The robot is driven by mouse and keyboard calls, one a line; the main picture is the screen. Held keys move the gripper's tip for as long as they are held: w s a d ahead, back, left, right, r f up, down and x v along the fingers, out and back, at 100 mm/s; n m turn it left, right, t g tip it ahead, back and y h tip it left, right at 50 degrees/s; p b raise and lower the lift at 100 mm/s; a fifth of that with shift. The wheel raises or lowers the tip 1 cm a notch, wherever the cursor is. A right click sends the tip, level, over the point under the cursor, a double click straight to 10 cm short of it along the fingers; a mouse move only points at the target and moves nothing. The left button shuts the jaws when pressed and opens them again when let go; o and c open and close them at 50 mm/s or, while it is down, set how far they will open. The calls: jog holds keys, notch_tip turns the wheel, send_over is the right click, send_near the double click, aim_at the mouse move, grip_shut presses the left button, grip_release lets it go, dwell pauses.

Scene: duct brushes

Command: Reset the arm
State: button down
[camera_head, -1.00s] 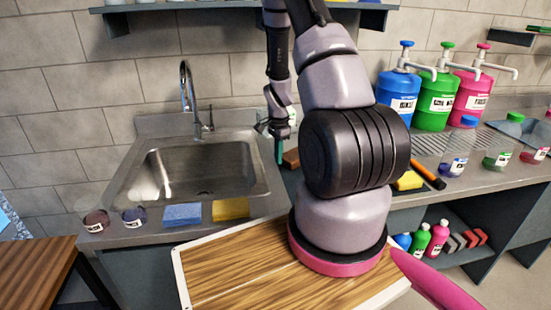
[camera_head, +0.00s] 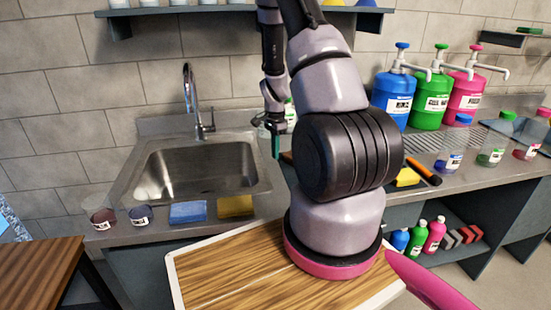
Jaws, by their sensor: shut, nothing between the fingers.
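My arm rises from its round pink-rimmed base in the middle of the head camera view, bends at the top and hangs down at the back. My gripper (camera_head: 275,143) is at the end of the hanging part, near the right rim of the steel sink (camera_head: 200,165). It points down, with teal fingertips, and is shut with nothing in it. It appears above the counter, apart from the things around it. The big black joint of my arm hides part of the counter to its right.
A blue sponge (camera_head: 188,212) and a yellow sponge (camera_head: 235,206) lie at the sink's front edge, beside two small jars. Blue (camera_head: 393,92), green (camera_head: 431,93) and pink (camera_head: 466,91) pump bottles stand at the back right. A shelf (camera_head: 200,12) hangs above; the tap (camera_head: 190,95) rises behind the sink.

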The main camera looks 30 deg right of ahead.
jog(key=s+a+r+n+t, duration=0.1)
jog(key=s+a+r+n, duration=0.15)
jog(key=r, duration=0.65)
jog(key=s+a+r+n+t+y, duration=0.1)
jog(key=a+r, duration=0.3)
jog(key=r, duration=0.5)
jog(key=s+a+r+n+t, duration=0.1)
jog(key=a+r+n, duration=0.15)
jog(key=r, duration=0.75)
jog(key=s+a+r+n+t, duration=0.2)
jog(key=s+a+r+n, duration=0.1)
jog(key=s+r, duration=0.3)
jog(key=s+a+r+n+t+y, duration=0.1)
jog(key=s+a+r+n+t, duration=0.1)
jog(key=s, duration=0.8)
notch_tip(320, 180, up, 4)
jog(key=a+n, duration=0.1)
jog(key=a, duration=0.1)
jog(key=shift+s+a+n, duration=0.2)
jog(key=shift+a+n, duration=0.1)
jog(key=shift+n, duration=0.1)
